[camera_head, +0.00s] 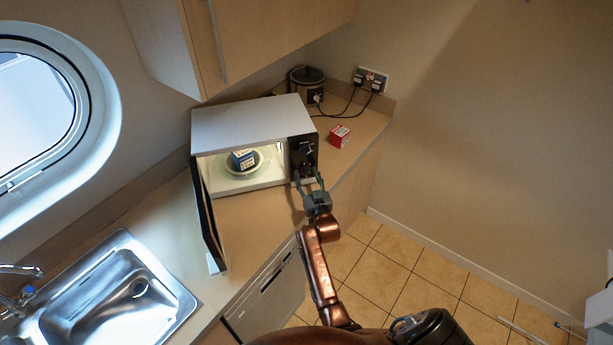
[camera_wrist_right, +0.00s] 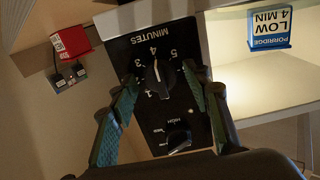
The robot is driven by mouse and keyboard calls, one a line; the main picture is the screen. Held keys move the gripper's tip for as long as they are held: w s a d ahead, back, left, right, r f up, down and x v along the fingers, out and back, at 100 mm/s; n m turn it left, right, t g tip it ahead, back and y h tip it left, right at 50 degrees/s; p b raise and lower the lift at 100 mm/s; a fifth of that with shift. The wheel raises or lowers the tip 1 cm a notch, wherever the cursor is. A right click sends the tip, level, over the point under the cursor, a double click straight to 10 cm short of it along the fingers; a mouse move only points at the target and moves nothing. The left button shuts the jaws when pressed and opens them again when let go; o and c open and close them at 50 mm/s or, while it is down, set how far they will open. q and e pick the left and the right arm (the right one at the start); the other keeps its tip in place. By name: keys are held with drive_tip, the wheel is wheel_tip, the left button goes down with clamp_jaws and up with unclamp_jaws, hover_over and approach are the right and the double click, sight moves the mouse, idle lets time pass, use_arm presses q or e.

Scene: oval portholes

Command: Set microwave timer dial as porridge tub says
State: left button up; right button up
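The microwave (camera_head: 250,118) stands on the counter with its door (camera_head: 208,215) open to the left. The porridge tub (camera_head: 243,159) sits on the plate inside; its upside-down label in the wrist view (camera_wrist_right: 270,27) reads "PORRIDGE LOW 4 MIN". The black panel carries a minutes dial (camera_wrist_right: 158,80), whose light mark seems to point toward the 4. A second dial (camera_wrist_right: 178,141) is near "HIGH"; its exact setting is unclear. My right gripper (camera_head: 309,181) is open at the panel, its fingers on either side of the minutes dial, with gaps visible. My left gripper is out of view.
A red box (camera_head: 339,136) stands on the counter right of the microwave. A slow cooker (camera_head: 307,84) is behind it, with cords to a wall socket (camera_head: 371,79). A sink (camera_head: 118,295) is at the lower left. Cupboards (camera_head: 255,30) hang above.

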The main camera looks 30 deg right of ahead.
drive_tip(key=shift+r, duration=0.1)
drive_tip(key=shift+r, duration=0.2)
wheel_tip(320, 180, up, 10)
drive_tip(key=shift+f, duration=0.2)
idle(0.6)
